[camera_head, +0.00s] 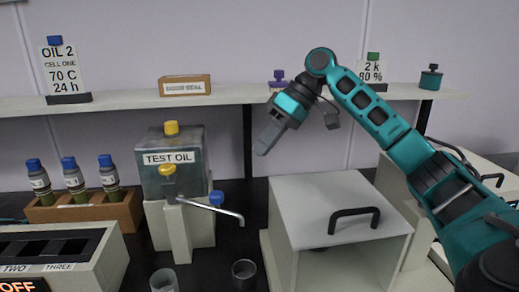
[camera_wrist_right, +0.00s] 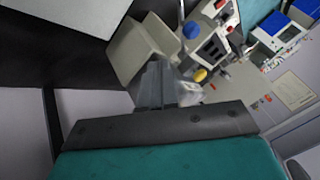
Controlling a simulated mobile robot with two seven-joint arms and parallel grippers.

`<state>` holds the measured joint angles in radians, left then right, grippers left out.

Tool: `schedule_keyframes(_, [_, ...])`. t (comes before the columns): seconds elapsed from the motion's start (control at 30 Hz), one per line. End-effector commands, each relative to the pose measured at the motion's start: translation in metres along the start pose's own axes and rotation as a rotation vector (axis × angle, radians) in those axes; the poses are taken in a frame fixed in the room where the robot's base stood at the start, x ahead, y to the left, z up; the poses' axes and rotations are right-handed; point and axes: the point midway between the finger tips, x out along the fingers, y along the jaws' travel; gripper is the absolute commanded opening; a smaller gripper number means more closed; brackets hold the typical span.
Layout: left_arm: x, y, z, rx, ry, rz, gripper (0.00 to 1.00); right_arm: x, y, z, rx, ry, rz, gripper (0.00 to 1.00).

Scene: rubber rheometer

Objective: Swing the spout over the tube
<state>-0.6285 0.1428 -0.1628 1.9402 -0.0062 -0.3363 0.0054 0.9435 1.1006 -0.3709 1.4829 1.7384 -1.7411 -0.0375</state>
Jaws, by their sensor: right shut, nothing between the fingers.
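A second clear tube (camera_head: 164,281) stands to the left, below the post. My right gripper (camera_head: 264,146) is shut and empty, in the air right of the tank and above the spout. In the right wrist view, the shut fingers (camera_wrist_right: 166,84) hide part of the tank. My left gripper is out of view.
A white box with a black handle (camera_head: 354,212) stands right of the spout. A wooden rack (camera_head: 84,212) with several blue-capped bottles is at the left. A shelf (camera_head: 222,98) runs behind, carrying signs and a wooden block. A grey device (camera_head: 62,252) fills the front left.

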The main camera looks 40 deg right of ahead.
Motion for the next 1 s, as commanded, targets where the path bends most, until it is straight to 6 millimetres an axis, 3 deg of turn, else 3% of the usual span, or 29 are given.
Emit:
schedule_keyframes(0.1, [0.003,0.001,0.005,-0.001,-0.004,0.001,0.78,0.029,0.001,0.002,0.0,-0.005,-0.002,0.0])
schedule_keyframes(0.37, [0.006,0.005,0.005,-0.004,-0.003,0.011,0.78,0.081,-0.002,0.001,-0.002,-0.002,-0.002,0.0])
schedule_keyframes(0.6, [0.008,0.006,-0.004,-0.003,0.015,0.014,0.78,0.092,-0.03,0.001,-0.003,-0.001,0.0,0.0])
schedule_keyframes(1.0, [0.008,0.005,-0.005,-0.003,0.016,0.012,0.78,0.094,-0.036,0.0,0.0,0.0,0.0,0.0])
